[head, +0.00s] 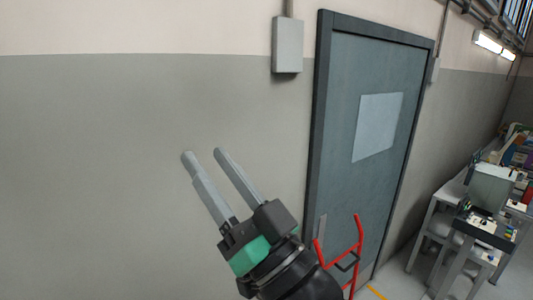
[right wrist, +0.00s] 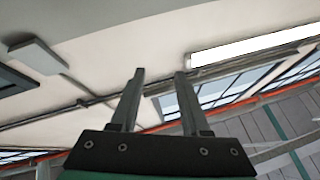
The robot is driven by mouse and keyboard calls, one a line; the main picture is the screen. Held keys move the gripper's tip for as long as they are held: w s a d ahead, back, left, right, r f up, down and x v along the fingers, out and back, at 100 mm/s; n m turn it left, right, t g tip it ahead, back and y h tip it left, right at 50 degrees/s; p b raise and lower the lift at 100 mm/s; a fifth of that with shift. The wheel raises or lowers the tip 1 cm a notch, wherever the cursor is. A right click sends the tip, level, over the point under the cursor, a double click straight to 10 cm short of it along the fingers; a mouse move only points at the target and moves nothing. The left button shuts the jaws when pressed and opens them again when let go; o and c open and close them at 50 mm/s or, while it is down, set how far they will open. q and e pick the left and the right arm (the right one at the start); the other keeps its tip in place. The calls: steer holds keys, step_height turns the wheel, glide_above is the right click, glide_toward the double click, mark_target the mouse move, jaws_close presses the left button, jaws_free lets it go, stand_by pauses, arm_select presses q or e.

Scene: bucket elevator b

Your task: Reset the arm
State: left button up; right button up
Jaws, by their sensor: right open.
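My right gripper (head: 202,154) is raised in front of the grey and beige wall in the head view, pointing up and to the left. Its two long grey fingers are apart, with nothing between them. The right wrist view also shows the open fingers (right wrist: 161,74), with the ceiling and a lit lamp behind them. My left gripper is in neither view.
A grey-blue door (head: 345,190) is to the right of my right gripper, with a grey wall box (head: 288,45) beside its top. A red tubular frame (head: 357,246) stands before the door. Cluttered workbenches (head: 455,190) are at the far right.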

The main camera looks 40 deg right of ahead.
steer(key=s+r+n+t, duration=0.2)
steer(key=s+r, duration=0.4)
steer(key=s, duration=0.3)
steer(key=shift+d+r+t, duration=0.15)
steer(key=shift+d+t, duration=0.3)
steer(key=shift+t, duration=0.15)
